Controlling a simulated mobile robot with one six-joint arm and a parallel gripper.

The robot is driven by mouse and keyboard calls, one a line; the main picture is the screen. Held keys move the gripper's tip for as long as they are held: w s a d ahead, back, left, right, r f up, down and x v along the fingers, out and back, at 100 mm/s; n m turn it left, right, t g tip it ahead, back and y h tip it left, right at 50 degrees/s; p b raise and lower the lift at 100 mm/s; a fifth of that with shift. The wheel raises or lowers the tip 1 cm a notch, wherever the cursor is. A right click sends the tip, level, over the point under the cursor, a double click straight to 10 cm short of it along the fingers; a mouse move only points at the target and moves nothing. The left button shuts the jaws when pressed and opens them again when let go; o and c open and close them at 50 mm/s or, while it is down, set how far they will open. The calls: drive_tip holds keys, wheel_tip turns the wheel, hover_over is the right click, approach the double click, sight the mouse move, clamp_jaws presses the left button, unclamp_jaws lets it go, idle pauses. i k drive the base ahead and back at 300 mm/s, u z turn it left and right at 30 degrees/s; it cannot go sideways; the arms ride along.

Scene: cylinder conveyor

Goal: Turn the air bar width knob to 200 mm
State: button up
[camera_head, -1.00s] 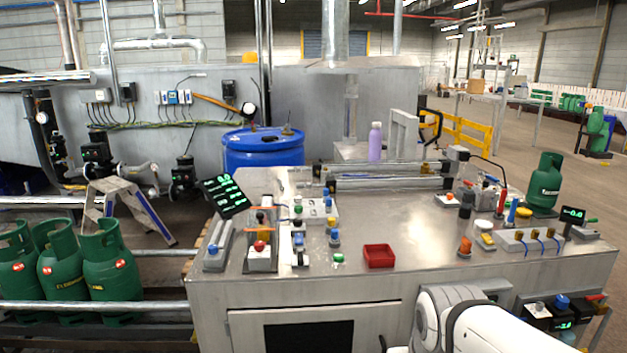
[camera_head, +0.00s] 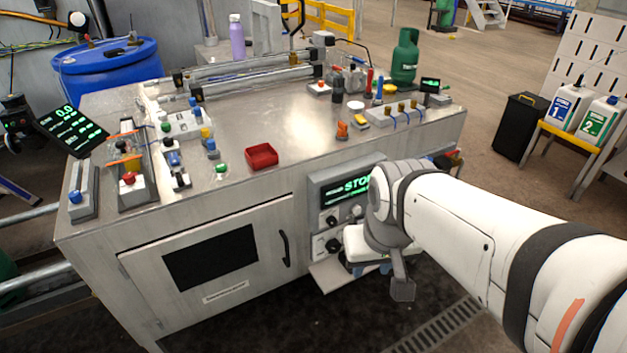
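A control panel (camera_head: 318,192) is set in the bench front, with a green lit display (camera_head: 350,188) that reads "STOP" in part. Two black knobs, an upper one (camera_head: 332,220) and a lower one (camera_head: 333,245), show at its left side. Their labels and any width reading are too small to read, so I cannot tell which is the air bar width knob. My white arm reaches in from the right, and its wrist covers the panel's right part. My gripper (camera_head: 372,266) is in front of the panel's lower right, mostly hidden by the wrist; its fingers are not clear.
The steel bench top holds a red tray (camera_head: 262,156), an orange part (camera_head: 342,131) and several buttons. A cabinet door with a black handle (camera_head: 285,248) is left of the panel. A floor grate (camera_head: 440,328) lies below.

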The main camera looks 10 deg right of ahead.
sight(332, 246)
drive_tip(key=z, duration=1.15)
drive_tip(key=k, duration=0.7)
drive_tip(key=u, duration=1.1)
drive_tip(key=i, duration=1.05)
drive_tip(key=u, duration=0.1)
